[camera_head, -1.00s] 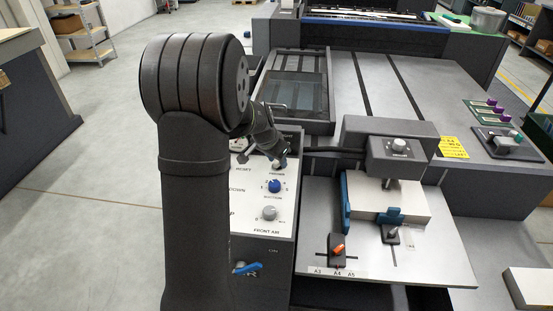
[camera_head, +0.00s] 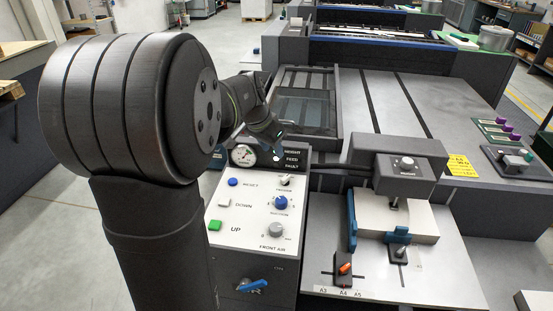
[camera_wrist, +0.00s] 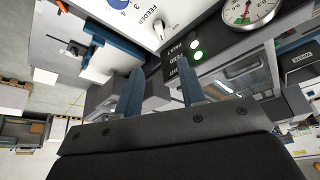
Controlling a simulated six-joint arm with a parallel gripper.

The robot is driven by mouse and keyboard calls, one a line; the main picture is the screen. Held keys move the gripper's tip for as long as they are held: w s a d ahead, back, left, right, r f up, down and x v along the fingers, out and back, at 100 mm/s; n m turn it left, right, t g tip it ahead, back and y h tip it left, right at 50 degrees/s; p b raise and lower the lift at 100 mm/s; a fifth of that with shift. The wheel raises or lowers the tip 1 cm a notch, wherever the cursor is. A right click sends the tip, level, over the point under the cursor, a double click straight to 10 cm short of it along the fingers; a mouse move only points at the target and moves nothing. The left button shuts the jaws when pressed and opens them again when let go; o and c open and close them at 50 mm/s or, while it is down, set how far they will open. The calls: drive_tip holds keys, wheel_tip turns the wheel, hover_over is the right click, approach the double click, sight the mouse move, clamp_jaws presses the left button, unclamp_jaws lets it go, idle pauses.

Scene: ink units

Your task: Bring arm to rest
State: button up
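My gripper (camera_wrist: 160,88) shows in the wrist view with its two blue fingers apart and nothing between them. In the head view my arm rises large at the left and reaches back to the right; the gripper end (camera_head: 276,148) is small, near the top edge of the white control panel (camera_head: 240,212). The panel's feeder knob (camera_head: 285,180), blue suction knob (camera_head: 281,202) and green UP button (camera_head: 214,225) are uncovered. In the wrist view the panel appears upside down, with a gauge (camera_wrist: 248,10) and lit green and white lamps beyond the fingertips.
A blue-handled valve (camera_head: 252,286) is below the panel. To the right, a paper stack (camera_head: 425,218) lies on the grey feed table (camera_head: 440,268) under a dark overhanging head (camera_head: 398,150). An orange-knobbed slider (camera_head: 344,270) stands at the table's front. Open floor lies at the left.

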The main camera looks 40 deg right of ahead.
sight(285, 177)
drive_tip(key=shift+v, duration=1.1)
drive_tip(key=x, duration=1.7)
drive_tip(key=shift+d+f, duration=0.1)
drive_tip(key=shift+f, duration=0.2)
